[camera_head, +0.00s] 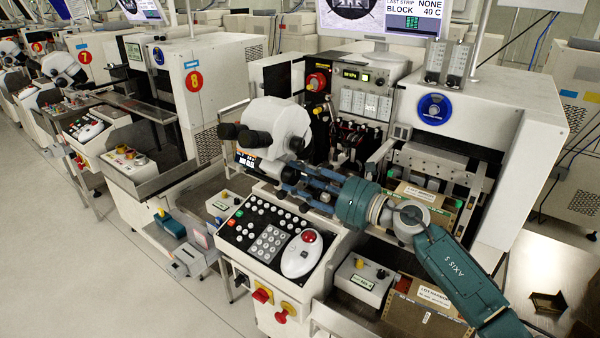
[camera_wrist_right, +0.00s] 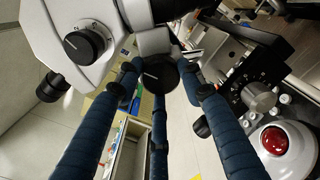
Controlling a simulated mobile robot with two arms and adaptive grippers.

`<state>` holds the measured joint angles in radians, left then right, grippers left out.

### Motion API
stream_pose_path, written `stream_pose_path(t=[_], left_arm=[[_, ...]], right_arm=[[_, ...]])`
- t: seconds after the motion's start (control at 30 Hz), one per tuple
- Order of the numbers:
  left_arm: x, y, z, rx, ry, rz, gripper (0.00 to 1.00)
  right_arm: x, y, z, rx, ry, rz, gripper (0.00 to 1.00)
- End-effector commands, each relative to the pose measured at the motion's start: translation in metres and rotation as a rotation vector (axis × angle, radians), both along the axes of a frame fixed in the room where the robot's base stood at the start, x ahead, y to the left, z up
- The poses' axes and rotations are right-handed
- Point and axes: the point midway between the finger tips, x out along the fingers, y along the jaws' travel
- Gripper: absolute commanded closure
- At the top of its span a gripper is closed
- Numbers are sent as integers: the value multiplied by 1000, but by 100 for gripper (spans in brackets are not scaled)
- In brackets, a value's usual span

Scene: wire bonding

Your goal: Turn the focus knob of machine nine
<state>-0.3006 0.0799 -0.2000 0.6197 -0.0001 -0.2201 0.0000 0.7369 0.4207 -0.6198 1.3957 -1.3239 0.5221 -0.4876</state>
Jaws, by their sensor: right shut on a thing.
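The near machine (camera_head: 500,110), right of machine eight, carries a white microscope (camera_head: 278,122) with black eyepieces. Its number does not show. My right gripper (camera_head: 296,177) reaches in from the right, just below the microscope head. In the right wrist view the blue fingers of my right gripper (camera_wrist_right: 160,88) are closed around a round black focus knob (camera_wrist_right: 158,76) with a white mark on its face. The knob's sides are partly hidden by the fingertips. Another black knob with a scale (camera_wrist_right: 84,46) is on the microscope body, apart from the fingers. My left gripper is not in view.
A control panel (camera_head: 265,237) with several buttons and a white trackball unit with a red top (camera_head: 302,254) lies below my right gripper. Lot boxes (camera_head: 423,308) stand below my right arm. Machine eight (camera_head: 212,105) is at the left, with clear floor (camera_head: 70,260) in front.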

Motion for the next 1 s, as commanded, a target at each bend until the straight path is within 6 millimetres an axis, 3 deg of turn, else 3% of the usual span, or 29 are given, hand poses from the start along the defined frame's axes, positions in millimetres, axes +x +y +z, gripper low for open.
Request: stream_pose_path(t=[0.03,0.4,0.87,0.9,1.0], left_arm=[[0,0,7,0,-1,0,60],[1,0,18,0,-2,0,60],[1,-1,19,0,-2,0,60],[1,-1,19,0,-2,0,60],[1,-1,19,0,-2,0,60]], right_arm=[[4,-3,12,25,12,-11,88],[4,-4,11,112,126,-10,88],[4,-4,10,122,139,-10,88],[4,-4,10,121,138,-10,58],[4,-3,9,120,139,-9,43]])
